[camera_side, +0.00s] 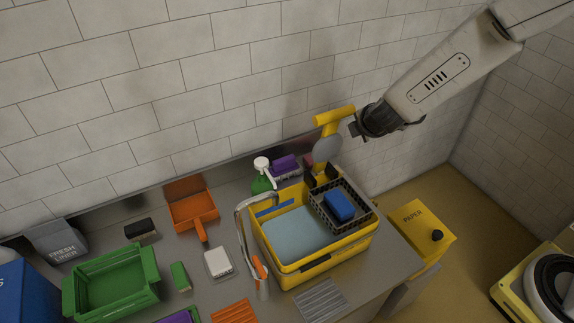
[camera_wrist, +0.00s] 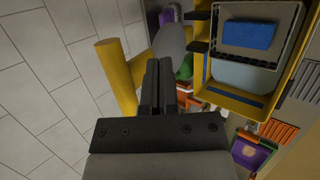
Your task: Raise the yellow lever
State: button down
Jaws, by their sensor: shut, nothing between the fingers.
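The yellow lever (camera_side: 334,115) is a T-shaped handle standing up behind the yellow bucket, above a grey rounded plate (camera_side: 327,147). In the wrist view its yellow bar (camera_wrist: 116,76) runs along the left of my fingers, with the grey plate (camera_wrist: 172,42) beyond them. My gripper (camera_side: 355,128) is just right of the lever's crossbar in the side view. Its fingers (camera_wrist: 160,66) are shut and empty beside the lever. I cannot tell whether they touch it.
The yellow bucket (camera_side: 283,275) holds pale blue water and a dark basket (camera_side: 324,208) with a blue block (camera_side: 340,205). A green spray bottle (camera_side: 262,182) stands behind it. A green crate (camera_side: 113,300) and an orange dustpan (camera_side: 190,205) are left. The tiled wall is close behind the lever.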

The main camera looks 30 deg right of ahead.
aim_at(336, 118)
jog(key=s+d+f+t+h, duration=0.2)
jog(key=s+d+t+h, duration=0.1)
jog(key=s+t, duration=0.2)
jog(key=s+a+r+n+t+y, duration=0.1)
jog(key=s+a+r+t+y, duration=0.1)
jog(key=s+a+t+y, duration=0.3)
jog(key=shift+s+a+r+y, duration=0.35)
jog(key=shift+s+a+y, duration=0.15)
jog(key=shift+a+y, duration=0.2)
jog(key=shift+w+f, duration=0.15)
jog(key=shift+w, duration=6.85)
jog(key=shift+w+r, duration=0.25)
jog(key=shift+w, duration=0.6)
jog(key=shift+w+r, duration=0.25)
jog(key=shift+w, duration=0.55)
jog(key=shift+w+r, duration=0.25)
jog(key=shift+w, duration=0.6)
